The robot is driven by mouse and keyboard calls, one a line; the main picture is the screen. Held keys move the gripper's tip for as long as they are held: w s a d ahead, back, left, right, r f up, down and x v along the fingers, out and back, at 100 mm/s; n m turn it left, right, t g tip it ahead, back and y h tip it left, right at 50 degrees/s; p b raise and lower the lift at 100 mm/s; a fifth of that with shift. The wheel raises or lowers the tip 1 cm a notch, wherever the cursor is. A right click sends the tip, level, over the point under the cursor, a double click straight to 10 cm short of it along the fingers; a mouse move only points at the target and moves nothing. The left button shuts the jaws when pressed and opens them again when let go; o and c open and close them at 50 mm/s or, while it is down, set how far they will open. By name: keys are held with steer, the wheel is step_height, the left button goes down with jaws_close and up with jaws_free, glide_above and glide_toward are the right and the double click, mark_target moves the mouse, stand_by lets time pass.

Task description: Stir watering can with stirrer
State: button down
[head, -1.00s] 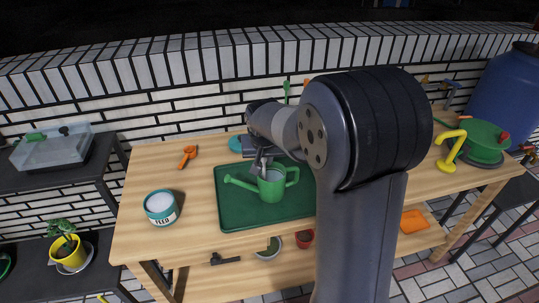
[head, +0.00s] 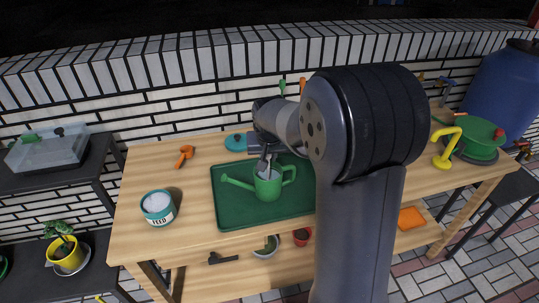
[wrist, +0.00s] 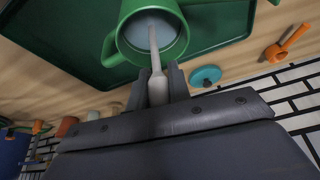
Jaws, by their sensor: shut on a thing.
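A green watering can (head: 268,187) stands upright on a dark green tray (head: 230,212), its spout pointing left. My gripper (head: 267,160) is above the can's opening. In the wrist view my gripper (wrist: 158,88) is shut on a pale stirrer (wrist: 157,84), whose thin shaft reaches into the watering can (wrist: 124,14). Greyish-blue liquid shows inside the can around the shaft. The stirrer's tip is hidden in the liquid. In the head view my arm covers the right part of the tray.
A feed tin (head: 158,207) stands at the table's left front, and an orange tool (head: 185,156) lies behind it. A teal disc (head: 236,142) lies behind the tray. A yellow bent pipe (head: 446,150) and a green reel (head: 478,142) are at the right.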

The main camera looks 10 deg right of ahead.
steer(key=shift+r+p, duration=3.15)
steer(key=shift+r, duration=1.1)
step_height(320, 180, up, 5)
steer(key=p, duration=0.3)
steer(key=shift+p, duration=0.35)
